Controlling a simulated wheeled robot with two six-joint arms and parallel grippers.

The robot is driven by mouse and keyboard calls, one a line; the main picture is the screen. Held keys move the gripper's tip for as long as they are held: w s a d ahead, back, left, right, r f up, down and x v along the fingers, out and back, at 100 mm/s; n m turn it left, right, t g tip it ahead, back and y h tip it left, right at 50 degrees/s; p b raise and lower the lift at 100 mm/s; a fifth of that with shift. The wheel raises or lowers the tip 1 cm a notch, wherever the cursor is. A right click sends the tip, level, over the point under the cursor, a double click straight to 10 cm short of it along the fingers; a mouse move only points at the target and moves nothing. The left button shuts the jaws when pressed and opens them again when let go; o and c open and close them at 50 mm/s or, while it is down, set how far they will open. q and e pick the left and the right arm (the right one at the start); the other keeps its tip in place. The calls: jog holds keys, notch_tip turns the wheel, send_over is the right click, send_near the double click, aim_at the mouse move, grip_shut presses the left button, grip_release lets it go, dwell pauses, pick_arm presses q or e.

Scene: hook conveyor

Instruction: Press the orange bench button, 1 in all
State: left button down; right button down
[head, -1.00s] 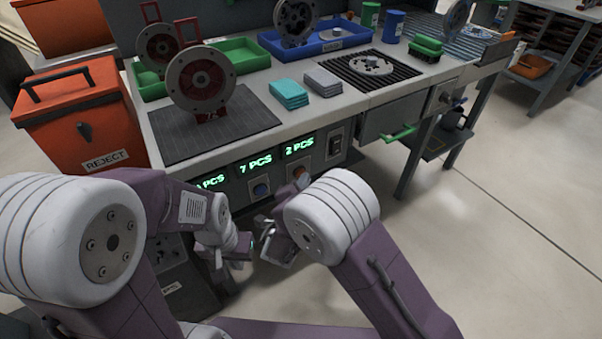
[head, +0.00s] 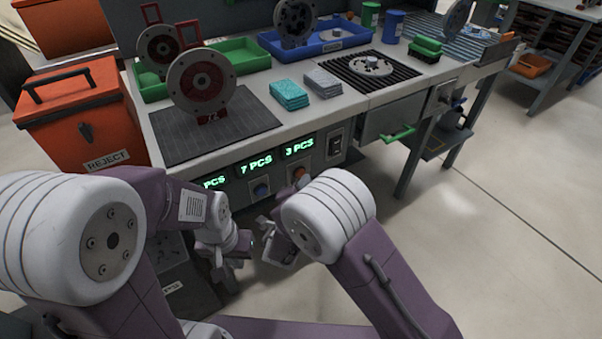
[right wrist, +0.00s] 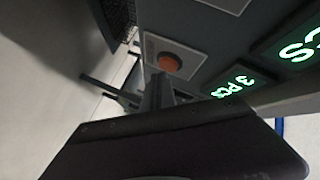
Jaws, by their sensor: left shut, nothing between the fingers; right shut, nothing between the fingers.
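The orange bench button (head: 298,172) is on the bench's front panel, under the green display (head: 299,148) reading 3 PCS. In the right wrist view the orange button (right wrist: 169,62) is round, on a pale plate. My right gripper (right wrist: 157,88) is shut and empty, its tips close to the button; I cannot tell whether they touch it. In the head view my right gripper (head: 270,228) is below the panel, partly hidden by its own arm. My left gripper (head: 231,262) is shut and empty, lower and to the left.
A blue button (head: 260,189) is left of the orange one, under a 7 PCS display (head: 256,164). A dark switch (head: 335,145) is to the right. An orange reject bin (head: 75,125) stands left of the bench. The floor on the right is clear.

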jog(key=shift+s+d, duration=0.2)
jog(key=shift+s, duration=0.1)
jog(key=s+d, duration=0.1)
jog(key=s, duration=0.1)
jog(key=s+d+p, duration=0.1)
jog(key=s+d, duration=0.1)
dwell(0.5)
dwell(0.6)
